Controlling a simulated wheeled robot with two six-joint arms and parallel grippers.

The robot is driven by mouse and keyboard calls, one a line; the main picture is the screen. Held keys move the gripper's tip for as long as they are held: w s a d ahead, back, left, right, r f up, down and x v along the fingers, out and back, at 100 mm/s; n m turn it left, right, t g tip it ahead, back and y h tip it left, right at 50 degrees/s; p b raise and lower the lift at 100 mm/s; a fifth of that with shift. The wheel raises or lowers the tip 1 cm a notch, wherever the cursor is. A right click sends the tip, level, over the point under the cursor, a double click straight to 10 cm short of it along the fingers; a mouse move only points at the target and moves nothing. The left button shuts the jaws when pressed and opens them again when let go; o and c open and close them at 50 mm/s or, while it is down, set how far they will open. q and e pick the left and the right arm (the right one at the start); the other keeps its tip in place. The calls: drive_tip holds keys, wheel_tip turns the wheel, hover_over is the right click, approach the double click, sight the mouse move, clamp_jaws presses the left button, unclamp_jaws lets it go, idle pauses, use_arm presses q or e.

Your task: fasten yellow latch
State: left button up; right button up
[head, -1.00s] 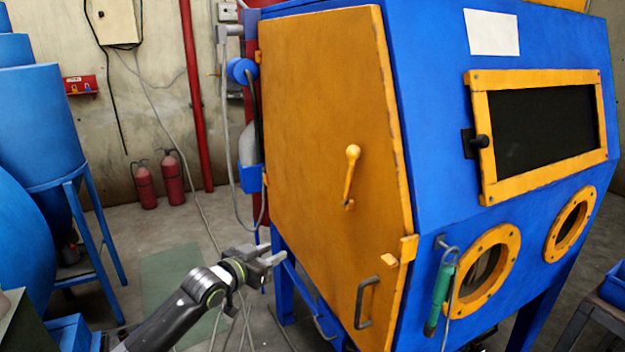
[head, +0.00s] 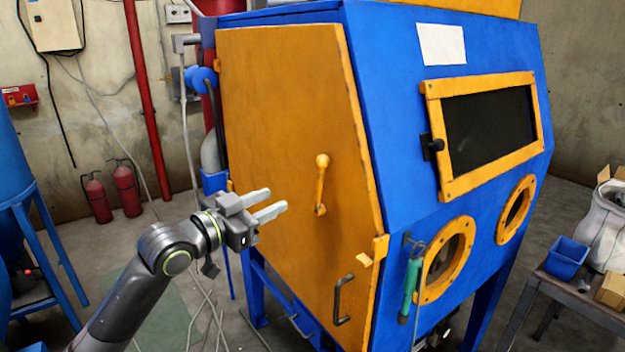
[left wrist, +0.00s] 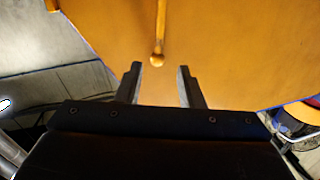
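The yellow latch (head: 321,184) is a lever with a round knob on the orange side door (head: 280,120) of the blue blasting cabinet. Its knob end points up and its other end is lower on the door. In the left wrist view the latch (left wrist: 160,35) hangs into the picture from the top, its knob just beyond the fingers. My left gripper (head: 266,202) is open and empty, to the left of the latch and apart from it. It also shows in the left wrist view (left wrist: 158,80), fingers spread toward the door. My right gripper is not in view.
A dark door handle (head: 343,300) and a small yellow catch (head: 372,256) are low on the door's right side. A green tool (head: 410,283) hangs on the cabinet front. Blue cabinet legs stand below my left arm. A table with a blue bin (head: 566,258) is at right.

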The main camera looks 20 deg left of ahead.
sight(319, 179)
use_arm(q)
drive_tip(key=p+x, duration=0.3)
drive_tip(key=x, duration=0.8)
drive_tip(key=shift+w+d+r, duration=0.1)
drive_tip(key=shift+w+d, duration=0.4)
drive_tip(key=shift+w, duration=0.2)
clamp_jaws()
